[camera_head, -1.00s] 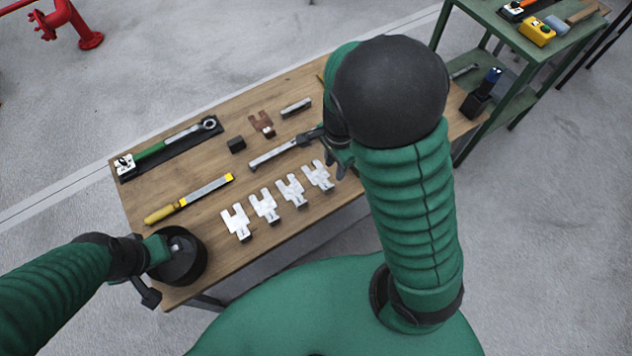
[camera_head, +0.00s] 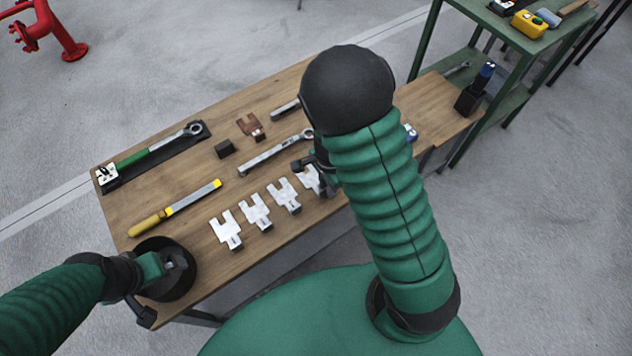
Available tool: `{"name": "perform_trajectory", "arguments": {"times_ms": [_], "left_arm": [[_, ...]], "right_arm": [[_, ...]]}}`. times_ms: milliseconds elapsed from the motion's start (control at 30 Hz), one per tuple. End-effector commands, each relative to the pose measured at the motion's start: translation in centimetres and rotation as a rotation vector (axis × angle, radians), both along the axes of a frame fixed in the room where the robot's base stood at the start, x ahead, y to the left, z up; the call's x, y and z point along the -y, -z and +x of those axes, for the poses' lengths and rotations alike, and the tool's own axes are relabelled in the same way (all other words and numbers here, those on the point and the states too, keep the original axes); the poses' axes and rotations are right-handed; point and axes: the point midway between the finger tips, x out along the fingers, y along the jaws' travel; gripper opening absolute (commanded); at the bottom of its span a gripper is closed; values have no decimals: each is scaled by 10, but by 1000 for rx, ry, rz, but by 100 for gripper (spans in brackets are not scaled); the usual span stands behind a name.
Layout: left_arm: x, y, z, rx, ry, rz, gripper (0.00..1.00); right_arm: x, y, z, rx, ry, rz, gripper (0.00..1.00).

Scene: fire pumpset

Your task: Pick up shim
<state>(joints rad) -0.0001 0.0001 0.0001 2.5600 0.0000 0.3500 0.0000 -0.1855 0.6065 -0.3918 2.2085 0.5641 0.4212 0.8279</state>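Several silvery slotted shims lie in a slanted row along the table's near side: the leftmost shim (camera_head: 227,231), a second shim (camera_head: 256,212), a third shim (camera_head: 285,196) and the rightmost shim (camera_head: 310,179). My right gripper (camera_head: 322,180) is at the rightmost shim and partly covers it. My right arm hides most of this gripper, so I cannot tell how far its fingers are apart or whether they touch the shim.
A green shelf (camera_head: 497,110) stands at the right.

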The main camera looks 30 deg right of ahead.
Motion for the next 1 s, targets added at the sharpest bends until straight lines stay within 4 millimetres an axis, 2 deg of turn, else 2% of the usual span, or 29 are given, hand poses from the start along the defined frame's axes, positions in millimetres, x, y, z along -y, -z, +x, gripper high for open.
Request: {"name": "perform_trajectory", "arguments": {"times_ms": [33, 133, 1000], "left_arm": [[0, 0, 0, 0, 0, 0, 100], [0, 0, 0, 0, 0, 0, 100], [0, 0, 0, 0, 0, 0, 100]], "right_arm": [[0, 0, 0, 0, 0, 0, 13], [0, 0, 0, 0, 0, 0, 0], [0, 0, 0, -1, 0, 0, 0]]}}
